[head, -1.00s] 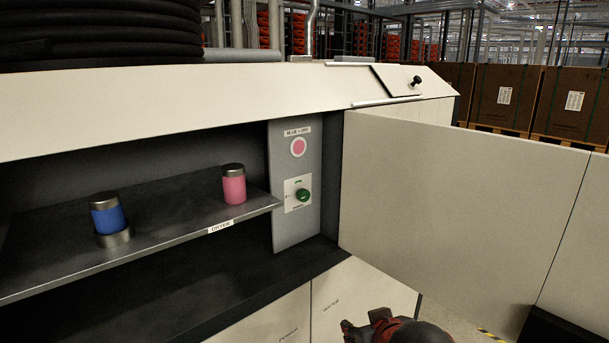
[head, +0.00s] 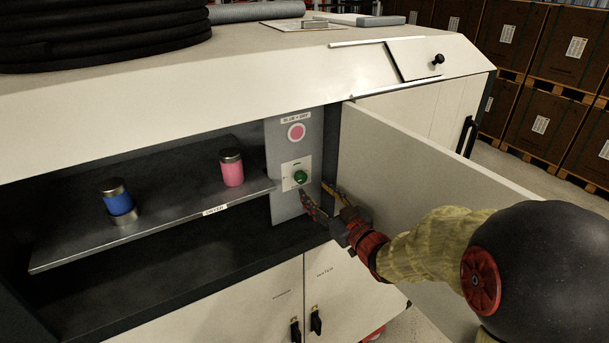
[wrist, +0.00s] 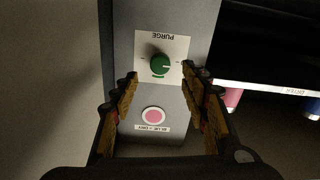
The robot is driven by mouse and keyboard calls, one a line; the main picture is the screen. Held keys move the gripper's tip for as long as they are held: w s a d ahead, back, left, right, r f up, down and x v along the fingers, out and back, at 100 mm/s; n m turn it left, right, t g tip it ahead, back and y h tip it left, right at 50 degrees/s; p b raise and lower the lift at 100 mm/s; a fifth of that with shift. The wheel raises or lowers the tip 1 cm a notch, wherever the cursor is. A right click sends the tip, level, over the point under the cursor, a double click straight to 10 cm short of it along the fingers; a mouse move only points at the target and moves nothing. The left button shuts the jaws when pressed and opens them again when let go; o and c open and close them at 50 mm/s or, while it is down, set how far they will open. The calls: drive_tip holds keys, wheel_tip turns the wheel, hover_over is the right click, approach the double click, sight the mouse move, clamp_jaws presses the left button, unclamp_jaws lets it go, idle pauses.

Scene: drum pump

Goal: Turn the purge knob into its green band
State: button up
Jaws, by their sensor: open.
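The green purge knob (head: 300,177) sits on a white plate (head: 291,185) on the grey panel inside the open cabinet. In the wrist view the knob (wrist: 160,65) appears upside down, and its pale pointer mark seems to face right. A small green band (wrist: 158,76) shows beside it, on the pink-light side; the pointer looks off the band. My gripper (head: 316,190) is open and empty, just in front of and a little below right of the knob. In the wrist view its fingers (wrist: 159,72) lie to either side of the knob; I see no contact.
A pink indicator (head: 296,132) is above the knob. The open door (head: 430,165) stands close to my arm on the right. A shelf (head: 170,222) left of the panel holds a blue canister (head: 118,203) and a pink canister (head: 231,170).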

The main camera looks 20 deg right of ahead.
sight(303, 180)
drive_tip(key=p+x, duration=0.1)
drive_tip(key=x, duration=0.6)
drive_tip(key=shift+w, duration=0.1)
drive_tip(key=shift+c, duration=0.2)
drive_tip(key=c, duration=1.1)
